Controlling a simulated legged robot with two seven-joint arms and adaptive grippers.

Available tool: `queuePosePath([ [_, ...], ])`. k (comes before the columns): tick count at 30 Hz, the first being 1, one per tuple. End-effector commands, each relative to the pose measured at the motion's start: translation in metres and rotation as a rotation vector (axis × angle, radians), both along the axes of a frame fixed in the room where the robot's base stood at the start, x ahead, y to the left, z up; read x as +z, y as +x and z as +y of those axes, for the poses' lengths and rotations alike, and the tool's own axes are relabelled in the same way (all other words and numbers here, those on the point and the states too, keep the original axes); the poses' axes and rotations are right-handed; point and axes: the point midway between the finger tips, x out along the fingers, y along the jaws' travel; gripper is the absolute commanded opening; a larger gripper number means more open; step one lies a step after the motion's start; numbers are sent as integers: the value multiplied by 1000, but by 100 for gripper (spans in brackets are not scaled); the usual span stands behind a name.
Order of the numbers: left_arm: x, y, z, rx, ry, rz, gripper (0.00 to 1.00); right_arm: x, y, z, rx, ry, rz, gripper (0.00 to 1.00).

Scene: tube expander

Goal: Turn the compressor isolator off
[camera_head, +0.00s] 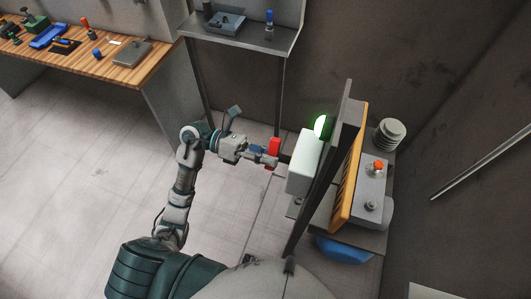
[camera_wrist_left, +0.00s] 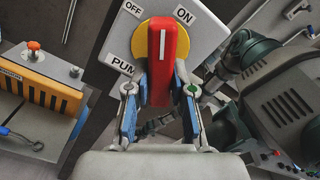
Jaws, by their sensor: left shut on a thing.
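The isolator is a white box (camera_head: 304,162) on a post, with a red handle (camera_head: 274,150) on its face. In the left wrist view the red handle (camera_wrist_left: 163,55) has a white line and sits over a yellow disc (camera_wrist_left: 139,42). The line points up the picture, between the "OFF" label (camera_wrist_left: 132,9) and the "ON" label (camera_wrist_left: 185,15). A label reading "PUM" (camera_wrist_left: 122,65) is partly hidden. My left gripper (camera_head: 271,155) is shut on the handle, with blue-padded fingers on both sides (camera_wrist_left: 160,108). My right gripper does not show.
A green lamp (camera_head: 320,126) glows above the box. Behind the post stands a bench with an orange slotted panel (camera_head: 349,170) and a grey box with an orange-red button (camera_head: 377,167). A shelf (camera_head: 237,41) and wooden workbench (camera_head: 85,66) stand farther back. The floor at left is clear.

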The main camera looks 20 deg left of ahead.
Motion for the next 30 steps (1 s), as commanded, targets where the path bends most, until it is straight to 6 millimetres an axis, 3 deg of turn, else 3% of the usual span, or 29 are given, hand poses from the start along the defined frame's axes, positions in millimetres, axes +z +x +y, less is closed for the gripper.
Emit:
queuePosePath([
  [18,4,-2,-1,-1,26,585,0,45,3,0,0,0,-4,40],
  [30,5,-3,0,-1,36,886,0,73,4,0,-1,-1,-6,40],
])
